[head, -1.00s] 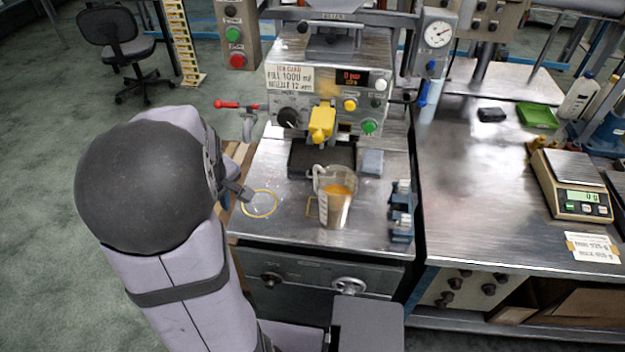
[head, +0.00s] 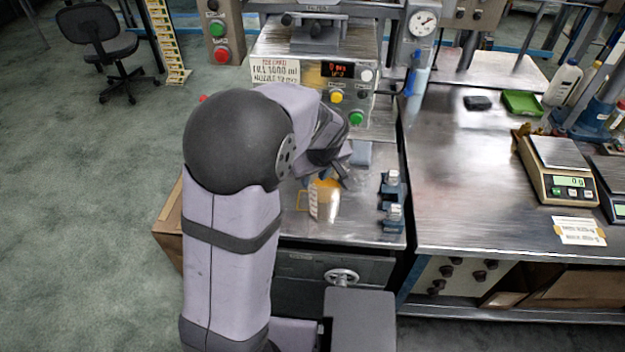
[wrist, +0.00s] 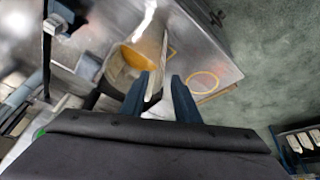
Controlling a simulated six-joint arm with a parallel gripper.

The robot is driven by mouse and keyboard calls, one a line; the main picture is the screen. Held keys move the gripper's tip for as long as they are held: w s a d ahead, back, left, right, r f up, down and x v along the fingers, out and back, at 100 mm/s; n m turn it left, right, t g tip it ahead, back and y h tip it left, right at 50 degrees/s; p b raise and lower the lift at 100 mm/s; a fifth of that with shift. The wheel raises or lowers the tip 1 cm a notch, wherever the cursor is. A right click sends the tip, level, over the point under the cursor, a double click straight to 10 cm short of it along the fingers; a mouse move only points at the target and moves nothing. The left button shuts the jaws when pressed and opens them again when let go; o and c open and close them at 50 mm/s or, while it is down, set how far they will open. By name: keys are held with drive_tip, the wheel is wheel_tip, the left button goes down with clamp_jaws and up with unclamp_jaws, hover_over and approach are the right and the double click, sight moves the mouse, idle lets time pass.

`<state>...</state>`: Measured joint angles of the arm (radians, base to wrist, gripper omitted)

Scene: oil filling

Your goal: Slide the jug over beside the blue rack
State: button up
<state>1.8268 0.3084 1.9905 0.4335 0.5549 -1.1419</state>
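The clear jug (head: 323,203) with amber oil stands upright on the steel bench, partly hidden by my arm in the head view. In the wrist view the jug (wrist: 128,62) lies just ahead of my fingers. The small blue rack (head: 392,203) stands right of the jug near the bench's right edge, with a gap between them. My gripper (wrist: 158,95) is at the jug's upper part, its two blue fingers apart. A pale strip, probably the jug's handle, shows between them; contact cannot be told. In the head view my gripper (head: 338,178) is small and partly hidden.
The filling machine (head: 310,75) stands behind the jug. A grey-blue block (head: 360,153) lies behind the rack. A yellow ring (wrist: 202,83) marks the bench. The side bench at right holds a scale (head: 556,170) and has clear room on its left.

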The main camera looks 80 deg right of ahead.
sight(310, 186)
drive_tip(key=shift+w+f, duration=0.15)
drive_tip(key=shift+f, duration=0.1)
drive_tip(key=shift+f, duration=0.1)
drive_tip(key=shift+p+x, duration=0.75)
drive_tip(key=shift+x, duration=2.85)
clamp_jaws()
